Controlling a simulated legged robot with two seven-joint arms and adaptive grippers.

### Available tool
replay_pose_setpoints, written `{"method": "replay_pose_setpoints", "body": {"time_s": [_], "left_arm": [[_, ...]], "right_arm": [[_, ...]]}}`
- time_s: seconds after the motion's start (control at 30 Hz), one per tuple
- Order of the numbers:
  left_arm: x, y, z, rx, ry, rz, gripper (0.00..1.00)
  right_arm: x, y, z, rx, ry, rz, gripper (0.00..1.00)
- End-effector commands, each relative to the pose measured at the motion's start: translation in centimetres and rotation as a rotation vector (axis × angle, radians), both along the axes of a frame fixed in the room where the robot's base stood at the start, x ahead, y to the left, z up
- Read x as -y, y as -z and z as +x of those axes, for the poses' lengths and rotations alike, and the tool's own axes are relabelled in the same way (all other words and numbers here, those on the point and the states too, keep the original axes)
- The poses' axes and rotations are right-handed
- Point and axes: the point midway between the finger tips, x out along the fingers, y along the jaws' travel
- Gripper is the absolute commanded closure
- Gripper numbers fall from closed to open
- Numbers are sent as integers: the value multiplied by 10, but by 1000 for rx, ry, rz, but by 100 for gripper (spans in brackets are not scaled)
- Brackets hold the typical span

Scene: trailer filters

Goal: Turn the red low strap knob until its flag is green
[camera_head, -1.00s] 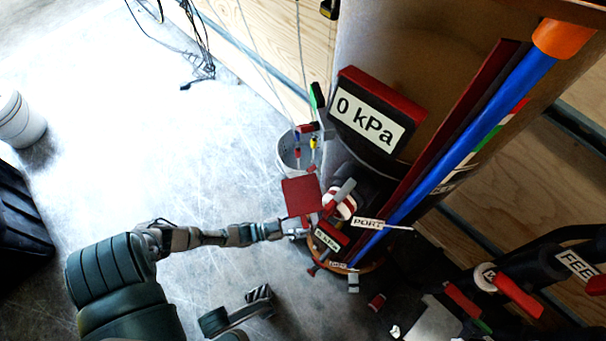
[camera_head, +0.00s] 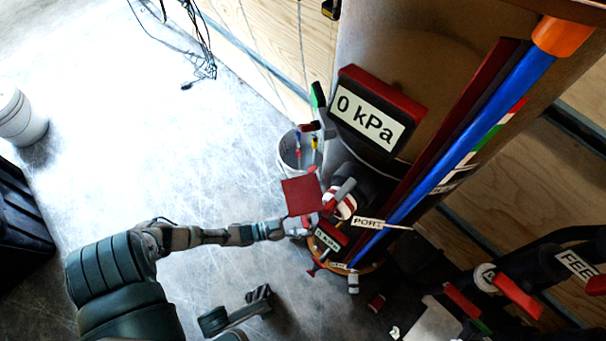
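A square red flag (camera_head: 302,195) stands low on the near-left side of the tall filter vessel (camera_head: 405,50). It shows red, not green. My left arm reaches in from the lower left, and my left gripper (camera_head: 298,228) is at the strap area just below the flag. The gripper is small here and partly merged with the parts around it, so its fingers and any grip cannot be made out. The strap knob itself is hidden or too small to tell apart. My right gripper cannot be made out; a dark arm-like part (camera_head: 238,315) shows at the bottom.
A gauge (camera_head: 367,117) reads 0 kPa above the flag. A blue pipe (camera_head: 455,150) slants beside the vessel. A PORT tag (camera_head: 369,222) sticks out near the gripper. A white bucket (camera_head: 291,152) stands behind. A red-handled feed valve (camera_head: 517,296) is at lower right.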

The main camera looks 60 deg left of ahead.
Motion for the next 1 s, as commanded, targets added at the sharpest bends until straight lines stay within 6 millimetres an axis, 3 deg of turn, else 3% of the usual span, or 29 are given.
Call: {"method": "replay_pose_setpoints", "body": {"time_s": [0.27,0.7,1.0], "left_arm": [[-3,4,-9,-8,-1,0,21],[-28,5,-94,-9,0,2,21],[-34,4,-115,-4,0,0,21]], "right_arm": [[-1,1,-3,-2,-3,-9,60],[0,1,-2,0,-3,-5,60],[0,1,-2,-1,-2,-4,60]]}}
